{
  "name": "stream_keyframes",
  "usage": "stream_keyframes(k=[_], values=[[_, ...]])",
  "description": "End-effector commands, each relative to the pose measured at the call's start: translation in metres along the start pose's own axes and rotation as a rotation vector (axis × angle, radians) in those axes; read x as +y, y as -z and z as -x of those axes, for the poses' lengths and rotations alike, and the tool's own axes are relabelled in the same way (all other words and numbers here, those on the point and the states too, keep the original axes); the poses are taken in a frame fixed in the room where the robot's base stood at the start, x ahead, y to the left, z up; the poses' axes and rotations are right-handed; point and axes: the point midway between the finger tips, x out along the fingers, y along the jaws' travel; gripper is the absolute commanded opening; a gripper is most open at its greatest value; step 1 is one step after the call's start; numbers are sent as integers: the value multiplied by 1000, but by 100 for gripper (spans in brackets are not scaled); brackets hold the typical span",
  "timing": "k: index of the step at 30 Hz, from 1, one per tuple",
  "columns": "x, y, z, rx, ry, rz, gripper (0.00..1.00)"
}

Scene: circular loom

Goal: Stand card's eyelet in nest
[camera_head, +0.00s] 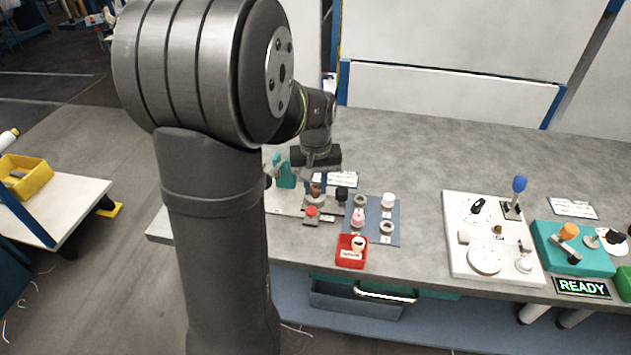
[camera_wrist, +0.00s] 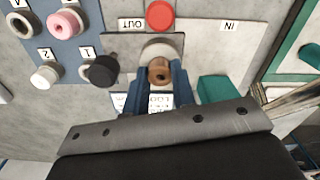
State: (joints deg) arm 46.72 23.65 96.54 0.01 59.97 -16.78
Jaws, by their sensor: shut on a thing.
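A brown, copper-coloured eyelet (camera_wrist: 159,73) with a dark central hole is held between the blue fingers of my gripper (camera_wrist: 158,88). In the wrist view it lies just in front of a pale round seat (camera_wrist: 160,47), which looks like the nest. I cannot tell whether the eyelet touches the seat. In the head view my gripper (camera_head: 316,188) is low over the loom plate, and the eyelet is small there. A white printed card (camera_head: 340,179) lies behind my gripper. It is partly hidden by the fingers in the wrist view (camera_wrist: 158,100), and its text is unreadable.
A red button (camera_head: 311,212) is in front of the seat. A teal block (camera_wrist: 218,88) stands beside my gripper. A black piece (camera_wrist: 102,70) is on the other side. The blue mat (camera_head: 374,231) holds pink, white and grey pieces. A red bin (camera_head: 352,250) is at the front edge.

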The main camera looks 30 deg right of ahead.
Motion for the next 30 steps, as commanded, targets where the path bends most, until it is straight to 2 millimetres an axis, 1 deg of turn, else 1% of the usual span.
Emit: stream_keyframes(k=[5,6,8,9,10,17,21,23,26,30], values=[[0,0,0,0,0,0,0],[0,0,0,1,0,0,27],[0,0,0,1,0,0,39],[0,0,0,1,0,0,47],[0,0,0,1,0,0,49],[0,0,0,1,0,0,49],[0,1,7,3,-1,0,49],[0,1,14,5,-1,0,49],[0,1,33,5,-2,0,49],[0,1,67,7,-2,0,49]])
